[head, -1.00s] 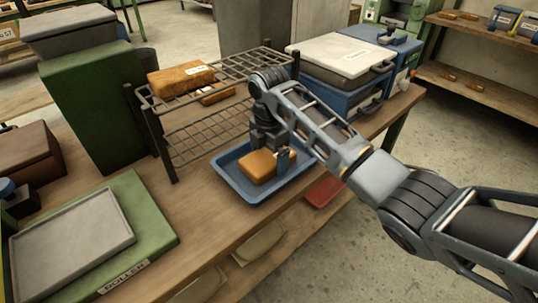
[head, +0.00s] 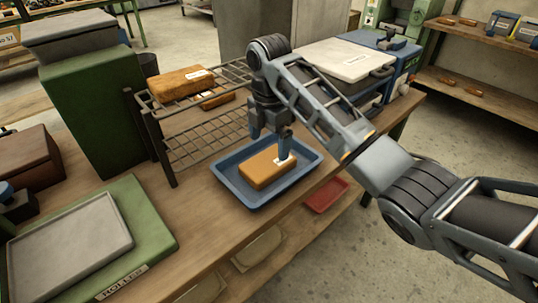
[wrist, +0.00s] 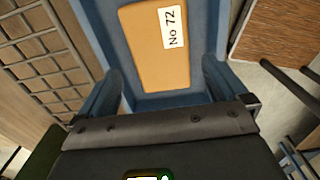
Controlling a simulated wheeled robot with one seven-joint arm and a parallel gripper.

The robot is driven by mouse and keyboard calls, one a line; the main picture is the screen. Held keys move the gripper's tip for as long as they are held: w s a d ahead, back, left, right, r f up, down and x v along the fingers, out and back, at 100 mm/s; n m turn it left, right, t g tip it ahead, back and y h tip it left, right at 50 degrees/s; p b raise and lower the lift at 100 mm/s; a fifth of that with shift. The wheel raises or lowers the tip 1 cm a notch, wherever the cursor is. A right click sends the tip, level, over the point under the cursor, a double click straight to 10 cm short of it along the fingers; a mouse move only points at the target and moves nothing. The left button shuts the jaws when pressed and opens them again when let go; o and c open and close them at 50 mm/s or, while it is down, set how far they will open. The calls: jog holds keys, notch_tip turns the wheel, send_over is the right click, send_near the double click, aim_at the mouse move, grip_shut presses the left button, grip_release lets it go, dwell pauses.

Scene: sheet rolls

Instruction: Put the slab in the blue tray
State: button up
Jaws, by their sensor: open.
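The slab (head: 262,168) is an orange-tan block with a white label. It lies flat inside the blue tray (head: 237,198) on the wooden bench. In the wrist view the slab (wrist: 148,55) shows its label reading "No 72", with the floor of the blue tray (wrist: 200,95) around it. My gripper (head: 270,138) is above the tray, pointing down, with its fingers apart. In the wrist view my gripper (wrist: 160,85) is open and empty, with the slab beyond the fingertips.
A green plate with a grey tray (head: 70,250) lies at the front left. A white-lidded blue case (head: 345,60) stands behind. A red tray (head: 326,194) sits lower down.

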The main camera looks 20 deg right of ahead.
aim_at(269, 160)
notch_tip(269, 160, up, 5)
jog(key=shift+p, duration=0.8)
